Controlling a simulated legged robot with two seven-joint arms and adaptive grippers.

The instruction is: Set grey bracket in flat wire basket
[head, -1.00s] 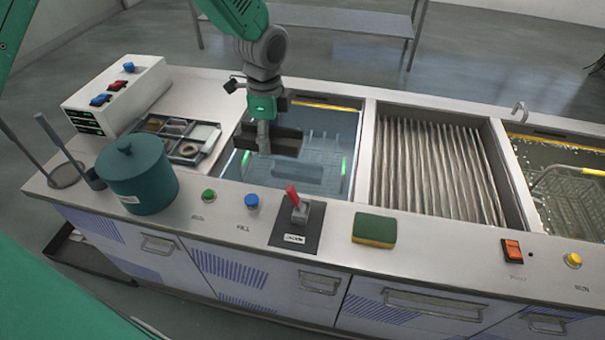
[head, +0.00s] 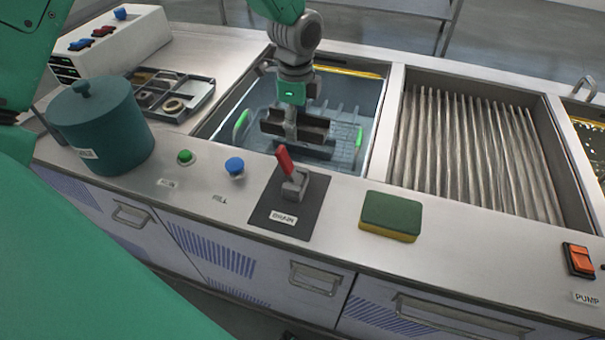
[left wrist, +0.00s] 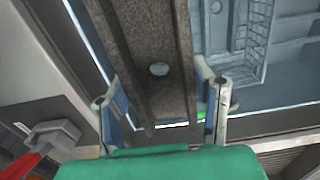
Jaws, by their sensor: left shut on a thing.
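My left gripper (head: 291,128) hangs over the left tank in the head view, shut on the grey bracket (head: 313,127). The bracket is a dark, channel-shaped piece; in the left wrist view the bracket (left wrist: 160,35) has a round hole and lies between both fingers (left wrist: 163,98). The flat wire basket (head: 343,130), with green end handles, sits in the tank below. In the head view the bracket appears between the handles and hides part of the basket. In the left wrist view the basket (left wrist: 250,40) shows to the right of the bracket. Its height above the basket is unclear. My right gripper is out of view.
The tank rim (head: 376,125) surrounds the basket. A red drain lever (head: 286,162) stands at the front edge, near a blue button (head: 235,167) and a sponge (head: 391,215). A teal pot (head: 100,130) and parts tray (head: 172,95) stand left; a ribbed bay (head: 475,150) lies right.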

